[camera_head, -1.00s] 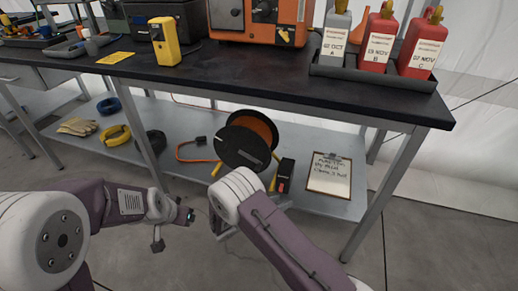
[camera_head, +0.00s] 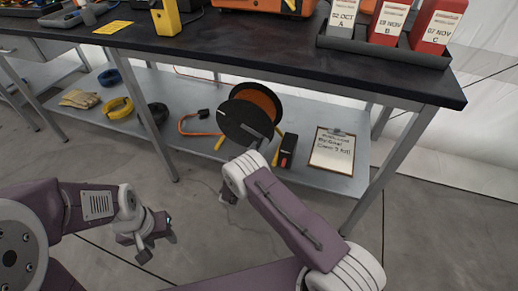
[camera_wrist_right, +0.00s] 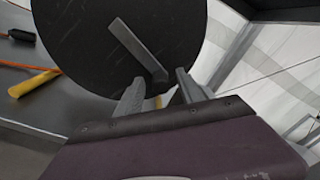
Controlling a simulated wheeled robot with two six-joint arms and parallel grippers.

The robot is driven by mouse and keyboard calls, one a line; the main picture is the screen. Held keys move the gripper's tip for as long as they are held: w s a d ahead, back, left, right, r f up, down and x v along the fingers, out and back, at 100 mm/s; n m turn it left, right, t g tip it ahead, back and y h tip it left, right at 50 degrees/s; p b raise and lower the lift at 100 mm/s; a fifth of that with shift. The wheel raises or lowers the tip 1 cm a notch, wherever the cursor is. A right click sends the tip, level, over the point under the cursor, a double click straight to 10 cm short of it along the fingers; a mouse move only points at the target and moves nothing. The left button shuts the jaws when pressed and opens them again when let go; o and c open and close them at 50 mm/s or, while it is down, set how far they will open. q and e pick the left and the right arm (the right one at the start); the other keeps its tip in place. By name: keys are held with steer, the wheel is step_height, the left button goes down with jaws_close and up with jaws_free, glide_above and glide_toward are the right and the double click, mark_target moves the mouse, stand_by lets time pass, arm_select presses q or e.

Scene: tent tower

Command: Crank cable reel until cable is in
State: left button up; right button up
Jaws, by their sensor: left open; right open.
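The cable reel (camera_head: 244,122) stands on the lower shelf, with an orange drum behind a black disc. In the right wrist view the black disc (camera_wrist_right: 100,35) fills the upper left, with a grey crank bar (camera_wrist_right: 135,46) slanting across it. My right gripper (camera_wrist_right: 158,88) is open in front of the disc, its fingers either side of the bar's lower end; I cannot tell whether they touch it. Orange cable (camera_head: 187,128) lies on the shelf left of the reel, ending in a dark plug (camera_head: 203,113). My left gripper (camera_head: 160,238) is open and empty, low over the floor.
A black and red box (camera_head: 288,150) and a clipboard (camera_head: 332,150) lie right of the reel. Yellow, blue and black coils and gloves (camera_head: 80,99) lie left. The tabletop (camera_head: 270,55) overhangs the shelf, and a table leg (camera_head: 392,165) stands at right.

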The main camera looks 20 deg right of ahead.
steer(key=shift+w+d, duration=0.1)
steer(key=shift+w, duration=0.05)
jaws_close()
stand_by(1.4)
